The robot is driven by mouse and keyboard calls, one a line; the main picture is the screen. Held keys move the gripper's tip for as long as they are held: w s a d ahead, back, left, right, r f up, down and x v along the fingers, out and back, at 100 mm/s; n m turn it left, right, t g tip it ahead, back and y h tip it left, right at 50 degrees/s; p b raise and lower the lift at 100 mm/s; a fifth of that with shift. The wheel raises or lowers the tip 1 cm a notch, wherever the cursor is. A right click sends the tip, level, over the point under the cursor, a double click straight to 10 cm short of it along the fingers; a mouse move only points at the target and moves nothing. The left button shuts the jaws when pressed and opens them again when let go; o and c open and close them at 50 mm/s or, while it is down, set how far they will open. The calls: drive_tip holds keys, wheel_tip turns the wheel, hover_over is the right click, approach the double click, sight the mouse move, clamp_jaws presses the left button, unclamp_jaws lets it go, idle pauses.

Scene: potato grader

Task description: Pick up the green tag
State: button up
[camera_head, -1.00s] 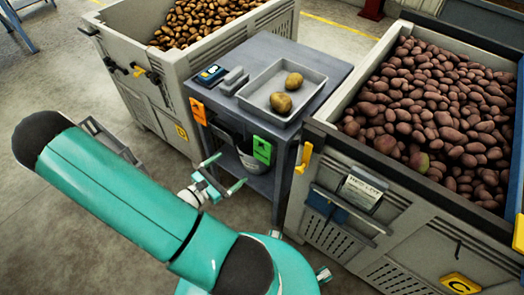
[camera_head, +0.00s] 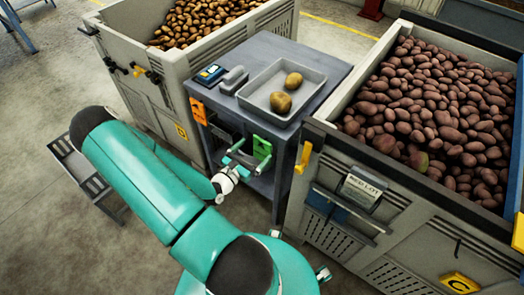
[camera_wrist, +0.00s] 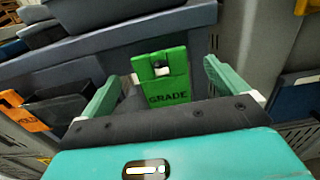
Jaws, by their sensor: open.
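The green tag (camera_head: 262,148) hangs on the front edge of the grey table, near its right corner. In the wrist view the green tag (camera_wrist: 163,80) shows the word "GRADE" and hangs upright from a small dark peg near its top. My gripper (camera_head: 248,156) is open and empty just in front of the tag. In the wrist view the fingers of my gripper (camera_wrist: 160,88) stand apart, one on each side of the tag, without visible contact. The lower edge of the tag is hidden by the gripper body.
An orange tag (camera_head: 198,110) hangs left on the same table (camera_head: 325,95). A tray (camera_head: 313,79) with two potatoes stands on top. A crate of red potatoes (camera_head: 320,165) is close on the right, with a yellow hook (camera_head: 303,157). Another potato crate (camera_head: 130,50) stands left.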

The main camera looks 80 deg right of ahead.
sight(259, 144)
drive_tip(key=x, duration=0.4)
drive_tip(key=shift+d, duration=0.1)
drive_tip(key=c, duration=1.1)
drive_tip(key=shift+o, duration=0.2)
